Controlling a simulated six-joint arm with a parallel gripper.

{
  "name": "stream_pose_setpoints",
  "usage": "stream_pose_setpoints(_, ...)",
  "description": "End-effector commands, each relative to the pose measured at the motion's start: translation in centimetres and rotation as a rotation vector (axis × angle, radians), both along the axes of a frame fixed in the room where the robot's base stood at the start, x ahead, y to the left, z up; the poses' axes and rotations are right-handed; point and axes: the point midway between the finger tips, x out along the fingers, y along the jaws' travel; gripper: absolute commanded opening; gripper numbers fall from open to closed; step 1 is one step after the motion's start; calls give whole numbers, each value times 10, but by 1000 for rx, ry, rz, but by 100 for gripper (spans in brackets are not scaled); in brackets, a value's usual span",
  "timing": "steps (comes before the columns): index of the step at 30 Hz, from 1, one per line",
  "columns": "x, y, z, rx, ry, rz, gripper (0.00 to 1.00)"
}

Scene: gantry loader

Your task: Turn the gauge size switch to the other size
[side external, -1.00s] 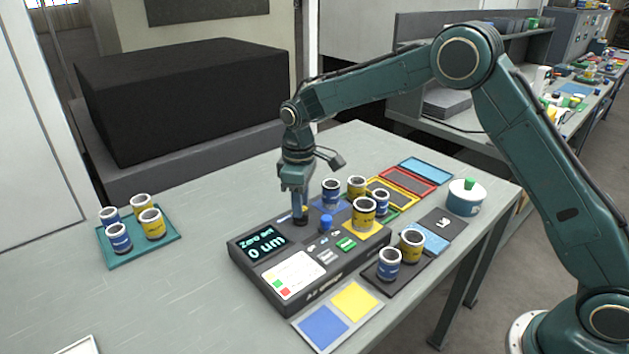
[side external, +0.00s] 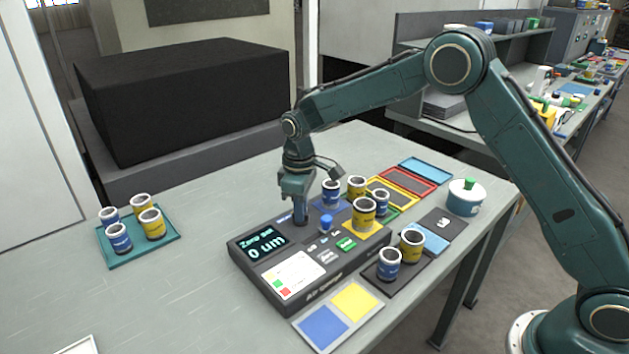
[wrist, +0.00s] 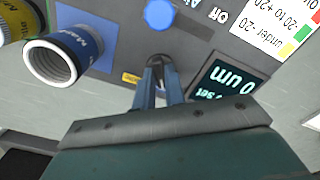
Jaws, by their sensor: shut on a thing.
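The gauge (side external: 325,266) is a dark grey box on the table; its display (side external: 264,243) reads "Zero set 0 um". My gripper (side external: 301,221) points down at the back of its top, behind the display. In the wrist view my gripper's fingers (wrist: 158,78) are shut on the dark size switch (wrist: 158,60). The fingers hide most of the switch, so its setting cannot be read. A small yellow label (wrist: 130,78) shows beside the fingers. A blue knob (wrist: 160,14) stands nearby on the gauge; it also shows in the side view (side external: 325,223).
Blue and yellow cans, including a yellow can (side external: 364,211), stand close to the right of my gripper. A teal tray (side external: 124,260) with several cans is at the left. A white pot (side external: 464,202) stands at the right. The table's left part is mostly clear.

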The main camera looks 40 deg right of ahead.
Motion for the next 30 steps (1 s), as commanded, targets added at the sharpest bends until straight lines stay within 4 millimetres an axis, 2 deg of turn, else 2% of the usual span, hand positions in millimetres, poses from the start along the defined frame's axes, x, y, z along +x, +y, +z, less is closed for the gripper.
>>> stream_pose_setpoints(8, 0, 0, 1, 1, -1, -58, 0)
stream_pose_setpoints(14, 0, 0, 1, 1, -2, -166, 0)
stream_pose_setpoints(30, 1, 0, 1, 1, -3, -648, 0)
